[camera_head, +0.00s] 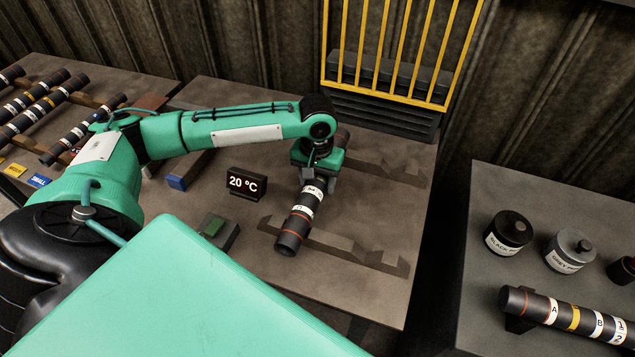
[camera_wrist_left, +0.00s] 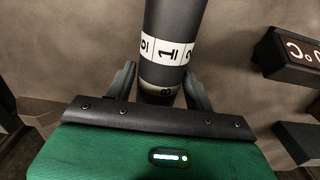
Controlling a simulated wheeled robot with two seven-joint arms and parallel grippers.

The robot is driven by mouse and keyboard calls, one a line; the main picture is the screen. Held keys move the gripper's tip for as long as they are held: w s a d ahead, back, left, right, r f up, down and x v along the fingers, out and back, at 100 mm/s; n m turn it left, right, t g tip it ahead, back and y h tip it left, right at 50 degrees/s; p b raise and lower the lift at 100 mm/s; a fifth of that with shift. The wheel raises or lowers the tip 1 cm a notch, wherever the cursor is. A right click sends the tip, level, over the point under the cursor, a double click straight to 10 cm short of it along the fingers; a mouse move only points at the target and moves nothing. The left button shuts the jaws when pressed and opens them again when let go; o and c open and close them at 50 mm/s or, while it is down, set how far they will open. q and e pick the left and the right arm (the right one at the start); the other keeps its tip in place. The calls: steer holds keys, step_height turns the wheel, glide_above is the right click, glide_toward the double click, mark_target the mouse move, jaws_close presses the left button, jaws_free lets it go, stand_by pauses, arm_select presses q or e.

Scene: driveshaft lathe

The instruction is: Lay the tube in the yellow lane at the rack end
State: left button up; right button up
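A dark tube (camera_head: 300,218) with white label bands and thin orange rings lies slantwise on the middle table, across two notched rails, its near end by the front rail (camera_head: 335,245). My left gripper (camera_head: 312,178) is over its middle, pointing down. In the left wrist view the fingers (camera_wrist_left: 160,85) stand on either side of the tube (camera_wrist_left: 172,45), very close to it; I cannot tell if they press on it. The tube rack with several tubes is at the far left, with a yellow tag (camera_head: 15,170) and a blue tag (camera_head: 38,180) at its front edge. My right gripper is not in view.
A yellow-barred guard (camera_head: 395,95) stands behind. The right table holds another banded tube (camera_head: 565,316), a black pot (camera_head: 509,232) and a grey pot (camera_head: 570,250).

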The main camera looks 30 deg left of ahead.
arm_select(q)
steer(key=c, duration=1.1)
steer(key=shift+r, duration=0.1)
steer(key=shift+r, duration=0.15)
